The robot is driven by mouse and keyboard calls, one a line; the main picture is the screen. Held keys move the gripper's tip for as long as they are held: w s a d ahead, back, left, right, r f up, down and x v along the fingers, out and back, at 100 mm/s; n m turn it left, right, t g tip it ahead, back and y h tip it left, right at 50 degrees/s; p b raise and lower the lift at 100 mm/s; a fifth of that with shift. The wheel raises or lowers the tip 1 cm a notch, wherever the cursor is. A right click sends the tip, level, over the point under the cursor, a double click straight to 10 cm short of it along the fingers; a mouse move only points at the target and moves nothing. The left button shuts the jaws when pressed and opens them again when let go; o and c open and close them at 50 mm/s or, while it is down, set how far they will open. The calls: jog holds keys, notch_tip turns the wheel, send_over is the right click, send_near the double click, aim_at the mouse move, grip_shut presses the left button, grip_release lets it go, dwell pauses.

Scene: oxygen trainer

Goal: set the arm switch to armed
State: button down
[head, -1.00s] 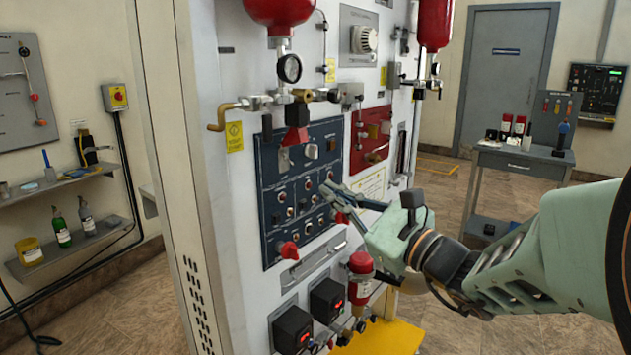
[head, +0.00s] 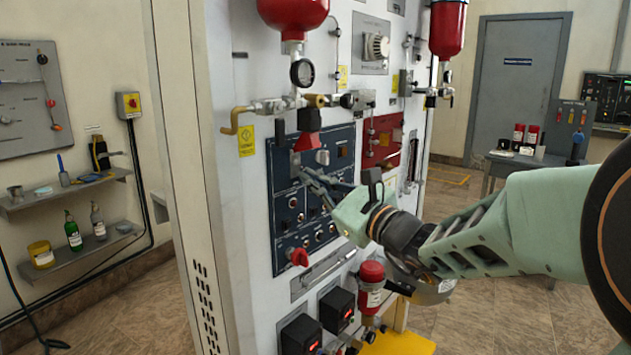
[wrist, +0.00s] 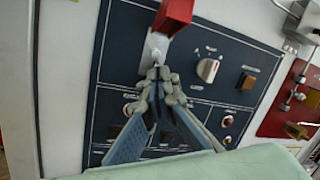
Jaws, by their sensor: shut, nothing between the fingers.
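The arm switch is at the top left of the dark blue panel (head: 283,225), under a red guard (head: 306,142) that stands out raised. In the wrist view the red guard (wrist: 175,14) is at the top, with the pale metal switch plate (wrist: 155,48) just below it. My gripper (head: 304,174) is shut and empty, its tips at the panel just below the guard. In the wrist view my gripper (wrist: 160,76) covers the lower part of the switch plate. The lever's position and any contact with it cannot be told.
A rotary selector knob (wrist: 207,69) and a brown square button (wrist: 246,81) sit right of the switch. A red knob (head: 298,257) juts out low on the panel. A brass-handled valve line (head: 270,106) and a red cylinder (head: 293,12) project above.

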jog(key=shift+r, duration=0.1)
jog(key=shift+r+p, duration=0.1)
jog(key=shift+p, duration=0.45)
jog(key=shift+g, duration=0.3)
jog(key=shift+s+d+r+g+h+p, duration=0.15)
jog(key=shift+g+h+p, duration=0.35)
jog(key=shift+p, duration=1.1)
jog(key=shift+r+p, duration=0.2)
jog(key=shift+p, duration=0.3)
jog(key=shift+d+r+n+g+h+p, duration=0.1)
jog(key=shift+r+n+g+h+p, duration=0.45)
jog(key=shift+p, duration=2.65)
jog(key=shift+d+r+n+g+h+p, duration=0.1)
jog(key=shift+r+g+h+p, duration=0.95)
jog(key=shift+p, duration=2.1)
